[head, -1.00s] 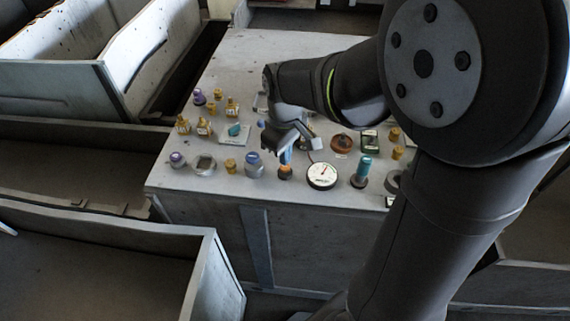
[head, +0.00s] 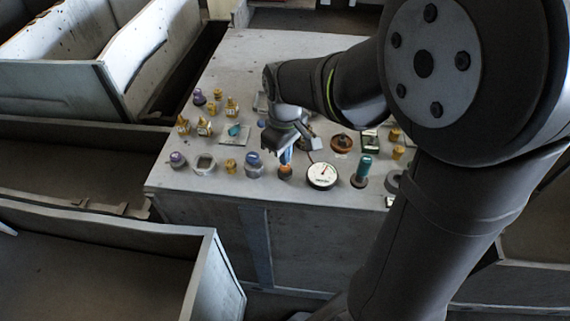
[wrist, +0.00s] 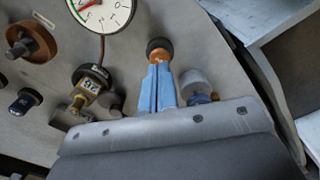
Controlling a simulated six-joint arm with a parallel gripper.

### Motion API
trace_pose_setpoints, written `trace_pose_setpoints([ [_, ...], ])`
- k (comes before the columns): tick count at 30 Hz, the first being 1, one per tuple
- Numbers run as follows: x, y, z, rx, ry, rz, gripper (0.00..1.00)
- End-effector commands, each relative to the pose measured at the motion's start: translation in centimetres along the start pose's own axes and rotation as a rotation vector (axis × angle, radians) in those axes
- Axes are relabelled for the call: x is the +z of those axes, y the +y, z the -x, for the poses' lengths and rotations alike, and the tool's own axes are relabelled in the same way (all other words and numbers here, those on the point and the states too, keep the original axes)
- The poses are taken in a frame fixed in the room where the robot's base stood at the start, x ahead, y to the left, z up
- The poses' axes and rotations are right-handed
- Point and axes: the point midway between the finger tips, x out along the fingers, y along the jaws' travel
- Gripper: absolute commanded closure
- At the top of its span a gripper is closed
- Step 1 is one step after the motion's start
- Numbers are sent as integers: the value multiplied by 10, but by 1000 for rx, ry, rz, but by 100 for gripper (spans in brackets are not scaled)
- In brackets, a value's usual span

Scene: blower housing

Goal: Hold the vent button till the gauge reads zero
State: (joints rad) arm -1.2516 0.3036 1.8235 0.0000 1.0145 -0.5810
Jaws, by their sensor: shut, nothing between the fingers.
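The round white gauge (head: 322,176) stands near the front edge of the bench, with a red needle. It is cut off at the top of the wrist view (wrist: 103,12), where a green arc shows; I cannot read its value. An orange button (head: 285,169) on a dark round base stands just left of the gauge in the head view; no label on it is readable. My gripper (wrist: 158,66) has its blue fingers together and empty. Their tips are at the orange button (wrist: 160,55), seemingly touching its top; whether it is pressed in cannot be told.
A teal-topped knob (head: 364,166) stands right of the gauge, and a blue-topped grey knob (head: 254,163) stands close left of the button. A yellow-tagged fitting (wrist: 90,82) on the gauge's cable is beside my fingers. Several other knobs crowd the bench (head: 285,50); its far part is clear.

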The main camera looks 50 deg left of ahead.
Motion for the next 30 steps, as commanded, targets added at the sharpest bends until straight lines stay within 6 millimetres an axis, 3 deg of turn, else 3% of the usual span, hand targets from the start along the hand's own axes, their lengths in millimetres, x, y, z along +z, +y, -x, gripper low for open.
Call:
trace_pose_setpoints([
  [20,0,0,-23,-1,-2,0,100],
  [30,0,0,-22,-1,-1,0,100],
])
